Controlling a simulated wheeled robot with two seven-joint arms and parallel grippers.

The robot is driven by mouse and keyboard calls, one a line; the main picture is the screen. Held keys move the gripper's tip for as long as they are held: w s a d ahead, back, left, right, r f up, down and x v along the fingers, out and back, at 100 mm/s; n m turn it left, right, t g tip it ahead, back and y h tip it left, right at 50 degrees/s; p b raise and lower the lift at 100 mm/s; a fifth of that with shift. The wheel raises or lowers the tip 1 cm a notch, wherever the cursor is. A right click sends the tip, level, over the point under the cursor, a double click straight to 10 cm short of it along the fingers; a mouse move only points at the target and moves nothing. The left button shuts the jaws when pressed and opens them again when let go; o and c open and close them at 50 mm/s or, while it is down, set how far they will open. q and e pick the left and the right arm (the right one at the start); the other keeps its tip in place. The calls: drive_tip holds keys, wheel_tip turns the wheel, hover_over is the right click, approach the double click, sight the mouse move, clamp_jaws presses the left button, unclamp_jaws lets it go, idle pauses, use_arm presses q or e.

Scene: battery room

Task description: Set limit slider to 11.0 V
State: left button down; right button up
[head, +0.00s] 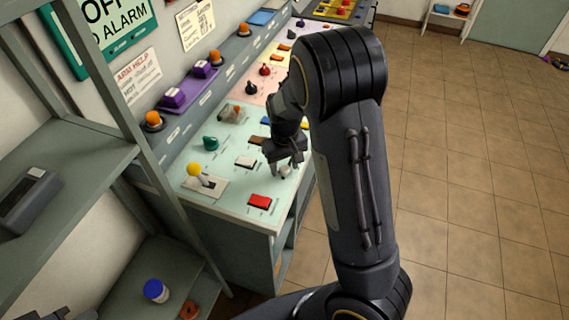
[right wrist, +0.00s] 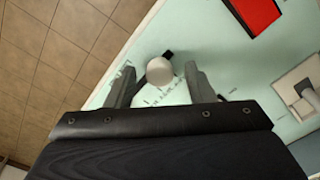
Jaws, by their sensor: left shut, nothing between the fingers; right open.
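The limit slider's pale round knob (right wrist: 158,71) stands on the light green panel, with a dark slot end and a printed scale beside it in the right wrist view. The scale is too small to read. In the head view the knob (head: 286,170) shows just below my right gripper (head: 287,163). My right gripper (right wrist: 160,68) is open, one finger on each side of the knob, with a visible gap on both sides. My left gripper (head: 70,314) is only partly in view at the bottom left edge, shut and empty, away from the panel.
On the panel are a red switch (head: 260,201), a white switch (head: 246,162), a yellow-topped lever (head: 195,170) and a green knob (head: 210,143). A grey shelf rack (head: 60,155) stands at left, holding a blue-capped jar (head: 155,290). Tiled floor (head: 460,180) is clear at right.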

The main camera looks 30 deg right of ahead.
clamp_jaws()
drive_tip(key=w+d, duration=0.2)
drive_tip(key=w+d+b, duration=0.1)
drive_tip(key=w+d, duration=0.1)
drive_tip(key=shift+d, duration=0.35)
unclamp_jaws()
wheel_tip(320, 180, up, 8)
drive_tip(key=shift+b, duration=0.45)
